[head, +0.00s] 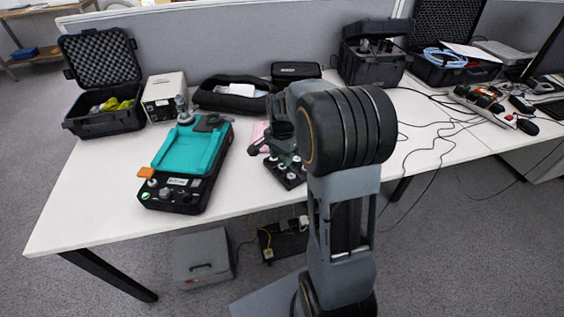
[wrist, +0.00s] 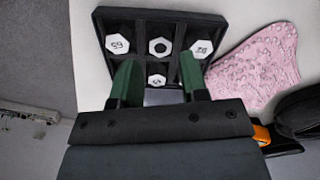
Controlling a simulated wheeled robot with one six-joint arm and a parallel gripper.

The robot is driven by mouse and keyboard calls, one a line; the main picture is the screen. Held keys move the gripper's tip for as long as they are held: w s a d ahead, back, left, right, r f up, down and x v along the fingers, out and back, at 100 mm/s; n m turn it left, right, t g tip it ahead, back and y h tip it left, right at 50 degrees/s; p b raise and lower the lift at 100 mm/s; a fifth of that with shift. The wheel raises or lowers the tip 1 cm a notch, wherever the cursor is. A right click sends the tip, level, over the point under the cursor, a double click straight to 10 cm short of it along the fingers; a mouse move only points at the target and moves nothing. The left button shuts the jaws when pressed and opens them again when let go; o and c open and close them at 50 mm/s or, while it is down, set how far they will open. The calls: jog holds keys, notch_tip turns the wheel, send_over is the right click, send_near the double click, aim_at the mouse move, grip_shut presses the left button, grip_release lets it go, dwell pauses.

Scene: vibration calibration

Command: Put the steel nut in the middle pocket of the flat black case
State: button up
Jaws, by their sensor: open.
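The flat black case (wrist: 160,14) lies on the white table and fills the upper middle of the wrist view. It also shows in the head view (head: 285,180), partly behind my arm. A pale hexagonal ring with a dark centre, which looks like the steel nut (wrist: 168,47), sits in its middle pocket, between two numbered white hexagons (wrist: 118,44) (wrist: 204,48). Another white hexagon (wrist: 157,80) lies nearer, between my fingers. My gripper (wrist: 158,62) is open, with its green fingers over the case, either side of the middle column. Whether they touch anything is unclear.
A pink bubble-wrap sheet (wrist: 255,65) lies right of the case in the wrist view. In the head view, a teal-topped device (head: 188,152) stands left of the case. Open black cases (head: 105,115) and a pouch (head: 232,100) line the back. The table's front left is clear.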

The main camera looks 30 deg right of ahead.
notch_tip(320, 180, up, 7)
jog(key=p, duration=0.1)
jog(key=s+a+n+t, duration=0.1)
jog(key=s+a+n, duration=0.3)
jog(key=s+n, duration=0.2)
jog(key=s+a+n+t, duration=0.2)
jog(key=s+a+n, duration=0.3)
jog(key=s+n, duration=0.2)
jog(key=s, duration=0.2)
jog(key=shift+s+r, duration=0.25)
jog(key=shift+s, duration=0.1)
jog(key=shift+r, duration=0.1)
